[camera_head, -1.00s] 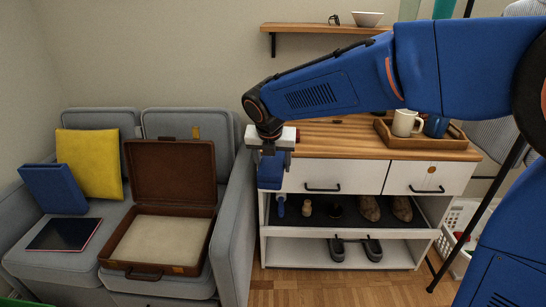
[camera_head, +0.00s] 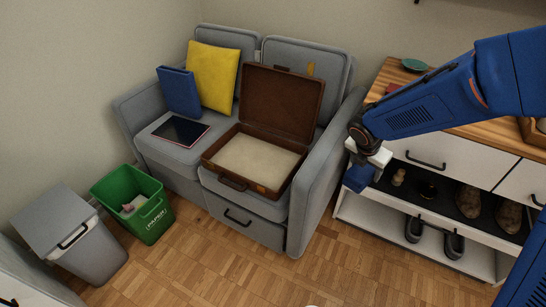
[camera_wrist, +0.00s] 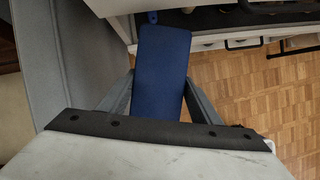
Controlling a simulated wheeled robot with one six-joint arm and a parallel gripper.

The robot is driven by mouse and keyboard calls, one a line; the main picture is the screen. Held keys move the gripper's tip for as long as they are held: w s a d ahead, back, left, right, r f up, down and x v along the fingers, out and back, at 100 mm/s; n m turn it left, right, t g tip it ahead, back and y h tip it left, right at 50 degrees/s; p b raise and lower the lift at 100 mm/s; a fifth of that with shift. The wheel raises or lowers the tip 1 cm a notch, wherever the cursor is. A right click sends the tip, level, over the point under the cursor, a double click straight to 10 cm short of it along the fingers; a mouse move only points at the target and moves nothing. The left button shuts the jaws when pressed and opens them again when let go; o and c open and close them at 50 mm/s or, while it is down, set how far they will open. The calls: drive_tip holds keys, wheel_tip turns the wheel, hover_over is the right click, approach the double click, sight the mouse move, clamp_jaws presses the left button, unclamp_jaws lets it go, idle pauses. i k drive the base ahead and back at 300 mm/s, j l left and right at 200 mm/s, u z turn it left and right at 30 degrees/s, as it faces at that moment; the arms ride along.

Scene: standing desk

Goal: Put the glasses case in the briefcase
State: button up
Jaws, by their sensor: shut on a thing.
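The open brown briefcase (camera_head: 225,172) lies on the sofa seat with its lid raised against the backrest; its pale inside looks empty. My gripper (camera_head: 362,168) is to the right of the briefcase, beyond the sofa's right armrest and in front of the shoe cabinet. It is shut on a dark blue oblong case, the glasses case (camera_head: 357,179). The wrist view shows the glasses case (camera_wrist: 160,75) held between the two fingers (camera_wrist: 158,95), with bare floor beside it.
The sofa's right armrest (camera_head: 325,180) stands between my gripper and the briefcase. A blue binder-like object (camera_head: 179,92), a yellow cushion (camera_head: 213,77) and a dark tablet (camera_head: 180,131) are on the sofa. A green bin (camera_head: 150,215) and grey bin (camera_head: 85,250) stand at left. Floor in front is clear.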

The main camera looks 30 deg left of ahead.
sight(267, 169)
drive_tip(key=l+u, duration=0.35)
drive_tip(key=l, duration=0.5)
drive_tip(key=l+u, duration=0.35)
drive_tip(key=l, duration=0.5)
drive_tip(key=k+l+u, duration=0.1)
drive_tip(key=l+u, duration=0.2)
drive_tip(key=j+u, duration=0.35)
drive_tip(key=i+j, duration=0.7)
drive_tip(key=i+j+z, duration=0.15)
drive_tip(key=j, duration=0.15)
drive_tip(key=i+j+z, duration=0.15)
drive_tip(key=j+z, duration=0.5)
drive_tip(key=k+j, duration=0.05)
drive_tip(key=j, duration=0.05)
